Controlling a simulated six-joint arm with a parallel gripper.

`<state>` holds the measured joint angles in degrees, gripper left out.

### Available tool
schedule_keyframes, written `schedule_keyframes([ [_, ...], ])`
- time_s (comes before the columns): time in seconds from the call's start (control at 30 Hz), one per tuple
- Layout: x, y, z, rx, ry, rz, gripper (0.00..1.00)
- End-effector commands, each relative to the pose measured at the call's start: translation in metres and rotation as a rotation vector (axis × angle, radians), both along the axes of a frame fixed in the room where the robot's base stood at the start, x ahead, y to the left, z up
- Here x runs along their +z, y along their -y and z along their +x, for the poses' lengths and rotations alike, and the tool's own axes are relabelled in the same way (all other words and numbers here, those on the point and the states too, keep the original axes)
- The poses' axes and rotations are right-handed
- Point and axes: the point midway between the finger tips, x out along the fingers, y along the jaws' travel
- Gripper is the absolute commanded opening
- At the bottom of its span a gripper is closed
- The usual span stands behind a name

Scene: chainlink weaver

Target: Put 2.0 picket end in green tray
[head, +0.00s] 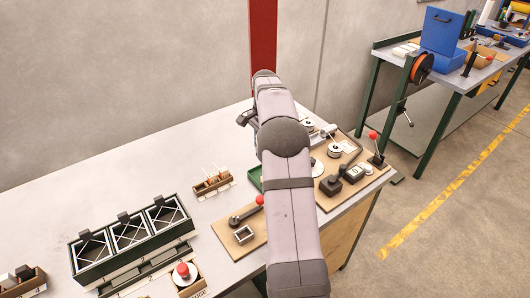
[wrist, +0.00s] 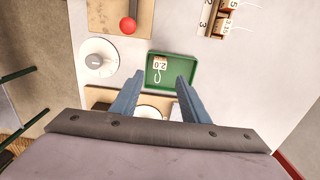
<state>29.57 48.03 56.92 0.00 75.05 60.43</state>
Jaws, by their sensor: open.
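The green tray (wrist: 190,65) lies flat below my gripper in the wrist view; in the head view only a strip of the green tray (head: 254,183) shows beside my arm. A small white and red tag marked 2.0 (wrist: 160,62) lies inside the tray, with a thin pale bent wire piece (wrist: 157,77) below it, apparently the 2.0 picket end. My gripper (wrist: 160,76) is open, its two blue-grey fingers apart, with nothing seen between them. The fingertips overlap the tray's lower part in the picture; their height above it is hard to tell. In the head view my arm hides most of the gripper.
A wooden holder (head: 212,184) with tagged pieces stands left of the tray. A red-knobbed lever (wrist: 128,25) on a board and a white round dial (wrist: 97,58) are near the tray. A green bin rack (head: 130,236) stands front left. The bench's back left is clear.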

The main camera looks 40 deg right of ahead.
Motion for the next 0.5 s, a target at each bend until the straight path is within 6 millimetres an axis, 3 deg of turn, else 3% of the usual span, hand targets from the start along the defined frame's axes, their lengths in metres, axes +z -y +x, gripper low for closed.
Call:
schedule_keyframes([
  [0.2, 0.021, 0.0, 0.0, 0.0, 0.002, -0.001, 0.41],
  [0.5, 0.026, 0.0, 0.0, 0.001, 0.0, 0.0, 0.41],
])
